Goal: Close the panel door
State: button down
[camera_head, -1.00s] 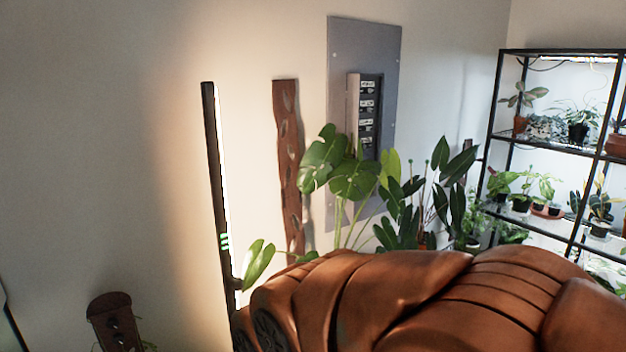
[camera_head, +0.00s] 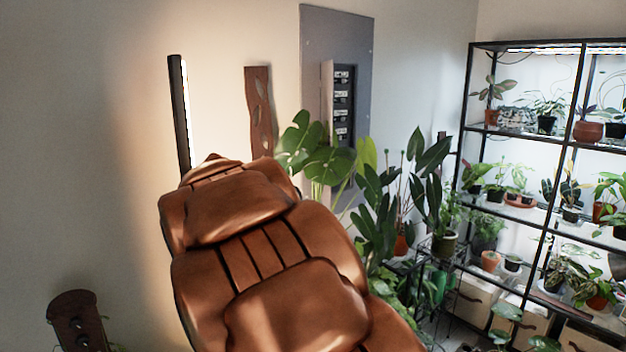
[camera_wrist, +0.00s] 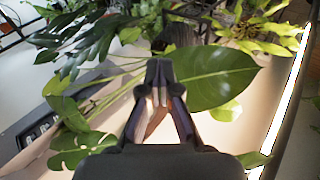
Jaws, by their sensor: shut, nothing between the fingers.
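The grey electrical panel (camera_head: 352,25) is on the wall in the head view, with dark breakers showing in its opening. Its door (camera_head: 327,85) stands open at the opening's left side, seen nearly edge-on. Leaves hide the lower part of the door and opening. In the wrist view, part of the breaker row (camera_wrist: 36,134) shows at the lower left, tilted. My gripper (camera_wrist: 159,68) is shut and empty in the wrist view, pointing at large green leaves, with the breakers off to its left. In the head view my arm hides the gripper.
A leafy monstera (camera_head: 322,163) and a dark-leaved plant (camera_head: 377,205) stand in front of the panel. A lit vertical lamp (camera_head: 179,110) and a carved wooden board (camera_head: 259,110) are to its left. A black plant shelf (camera_head: 470,95) fills the right.

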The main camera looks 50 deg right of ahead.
jog(key=w+d+r+n+t+h+b, duration=0.1)
jog(key=w+d+r+h+b, duration=0.35)
jog(key=w+d, duration=0.65)
jog(key=n+t+h+p, duration=0.2)
jog(key=n+t+h, duration=0.2)
send_near(321, 169)
jog(key=w+d, duration=0.4)
jog(key=d, duration=0.1)
jog(key=shift+s+d+r+y, duration=0.2)
jog(key=shift+d+y, duration=0.05)
jog(key=shift+d, duration=0.3)
jog(key=shift+s+d+t, duration=0.3)
jog(key=shift+s, duration=0.1)
jog(key=shift+s+d+n+b, duration=0.2)
jog(key=shift+s+n+b, duration=0.1)
jog(key=shift+b, duration=0.2)
